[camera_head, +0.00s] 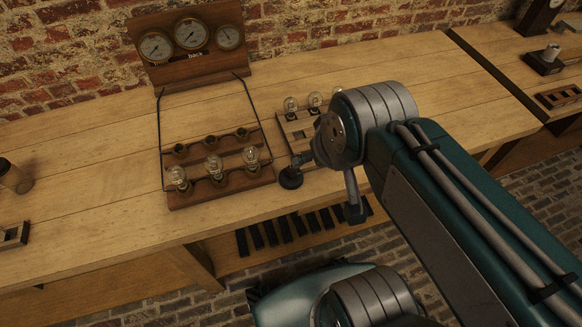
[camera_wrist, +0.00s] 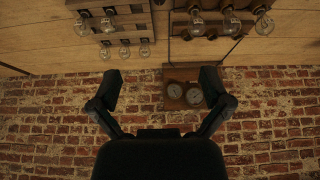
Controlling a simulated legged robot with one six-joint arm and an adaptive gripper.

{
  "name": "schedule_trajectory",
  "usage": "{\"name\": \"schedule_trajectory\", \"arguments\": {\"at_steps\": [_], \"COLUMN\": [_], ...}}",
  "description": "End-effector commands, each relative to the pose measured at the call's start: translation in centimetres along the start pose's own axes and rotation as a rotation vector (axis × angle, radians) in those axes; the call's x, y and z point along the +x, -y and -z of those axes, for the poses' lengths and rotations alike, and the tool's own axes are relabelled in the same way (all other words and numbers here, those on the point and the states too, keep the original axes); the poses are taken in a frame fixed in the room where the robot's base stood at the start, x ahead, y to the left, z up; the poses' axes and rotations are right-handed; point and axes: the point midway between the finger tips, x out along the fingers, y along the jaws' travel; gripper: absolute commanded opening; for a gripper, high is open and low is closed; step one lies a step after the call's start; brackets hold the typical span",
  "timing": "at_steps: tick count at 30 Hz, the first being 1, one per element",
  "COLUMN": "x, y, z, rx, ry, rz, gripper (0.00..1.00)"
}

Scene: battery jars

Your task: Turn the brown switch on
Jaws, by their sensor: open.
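No brown switch can be made out with certainty. A wooden board (camera_head: 290,123) with bulbs and small dark fittings lies on the bench, partly hidden behind my arm; small dark parts on it are too small to identify. A board with bulbs also shows upside down at the top left of the wrist view (camera_wrist: 108,22). My gripper (camera_wrist: 160,88) is open and empty, its two dark fingers spread apart in front of the brick wall. In the head view, my wrist is over the bench's front edge, beside and partly in front of that board.
Left of my arm is a brown rack (camera_head: 222,188) with three bulbs, three dark sockets and thin wire rods. A wooden panel with three gauges (camera_head: 189,54) stands against the brick wall (camera_head: 75,45). A second bench stands at right.

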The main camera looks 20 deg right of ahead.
Motion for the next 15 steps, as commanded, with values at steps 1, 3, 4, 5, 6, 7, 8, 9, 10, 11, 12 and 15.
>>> {"name": "schedule_trajectory", "arguments": {"at_steps": [1,3,4,5,6,7,8,9,10,11,12,15], "x": [0.1,0.4,0.7,1.0,1.6,2.1,2.6,3.4,4.0,4.6,5.4,7.7], "y": [0.0,0.0,0.0,0.0,0.0,0.0,0.0,-0.1,-0.1,-0.1,-0.1,-0.1], "z": [0.1,0.4,0.7,0.9,1.4,1.8,2.2,2.7,3.1,3.4,3.9,4.9], "rx": [-0.006,-0.033,-0.056,-0.082,-0.126,-0.163,-0.203,-0.258,-0.298,-0.340,-0.392,-0.526], "ry": [0.003,0.018,0.029,0.043,0.064,0.081,0.100,0.124,0.142,0.159,0.181,0.237], "rz": [0.000,0.000,0.001,0.002,0.004,0.006,0.010,0.015,0.021,0.027,0.035,0.063], "gripper": [0.75,0.75,0.75,0.75,0.75,0.75,0.75,0.75,0.75,0.75,0.75,0.75]}}
